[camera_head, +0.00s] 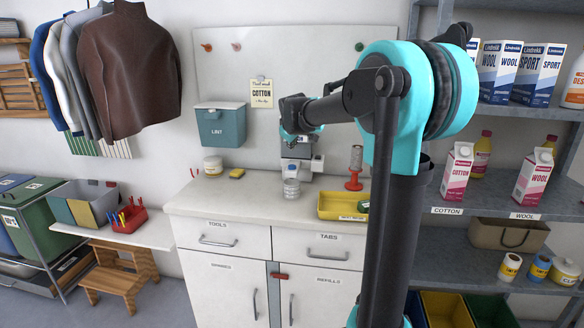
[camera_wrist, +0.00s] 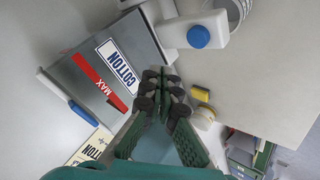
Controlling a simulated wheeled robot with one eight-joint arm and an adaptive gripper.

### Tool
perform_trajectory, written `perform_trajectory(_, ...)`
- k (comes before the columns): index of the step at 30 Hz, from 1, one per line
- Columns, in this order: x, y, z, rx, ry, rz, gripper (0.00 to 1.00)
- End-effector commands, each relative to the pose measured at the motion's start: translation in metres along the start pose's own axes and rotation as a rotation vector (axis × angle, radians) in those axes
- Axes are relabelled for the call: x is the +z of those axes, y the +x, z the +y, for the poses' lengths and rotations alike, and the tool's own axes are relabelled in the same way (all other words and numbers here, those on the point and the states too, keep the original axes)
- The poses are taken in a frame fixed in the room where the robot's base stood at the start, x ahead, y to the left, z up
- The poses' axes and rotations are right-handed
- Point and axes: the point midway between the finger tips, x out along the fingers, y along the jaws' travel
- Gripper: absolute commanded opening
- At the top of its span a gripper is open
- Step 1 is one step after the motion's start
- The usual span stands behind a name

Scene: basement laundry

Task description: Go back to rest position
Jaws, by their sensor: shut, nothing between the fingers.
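My gripper (camera_head: 297,142) is at the end of my raised arm, above the counter and in front of a grey-white device. In the wrist view my gripper (camera_wrist: 166,92) shows its dark green fingers drawn together with nothing between them. It appears apart from the things around it. A grey box labelled COTTON (camera_wrist: 88,94), with a red MAX mark, lies to the left of the fingers in that view. A white container with a blue cap (camera_wrist: 222,32) is to their upper right.
The counter (camera_head: 250,196) holds a clear container (camera_head: 291,189), a yellow tray (camera_head: 338,205), a red stand (camera_head: 354,183), a yellow sponge (camera_head: 237,173) and a white jar (camera_head: 213,166). A teal LINT box (camera_head: 220,127) hangs behind. Shelves with cartons (camera_head: 458,172) stand at right.

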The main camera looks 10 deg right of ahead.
Motion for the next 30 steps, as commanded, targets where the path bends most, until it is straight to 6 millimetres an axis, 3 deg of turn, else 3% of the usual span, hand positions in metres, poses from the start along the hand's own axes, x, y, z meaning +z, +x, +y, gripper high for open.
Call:
perform_trajectory(5, 0.004, -0.001, -0.002, -0.002, 0.006, -0.003, 0.00)
perform_trajectory(8, 0.026, -0.004, -0.013, -0.015, 0.042, -0.021, 0.00)
perform_trajectory(11, 0.070, -0.012, -0.037, -0.043, 0.117, -0.060, 0.00)
perform_trajectory(14, 0.128, -0.023, -0.070, -0.077, 0.216, -0.111, 0.00)
perform_trajectory(18, 0.209, -0.042, -0.123, -0.124, 0.356, -0.186, 0.00)
perform_trajectory(24, 0.313, -0.071, -0.202, -0.182, 0.535, -0.288, 0.00)
perform_trajectory(27, 0.352, -0.084, -0.234, -0.204, 0.602, -0.330, 0.00)
perform_trajectory(30, 0.379, -0.093, -0.257, -0.218, 0.649, -0.359, 0.00)
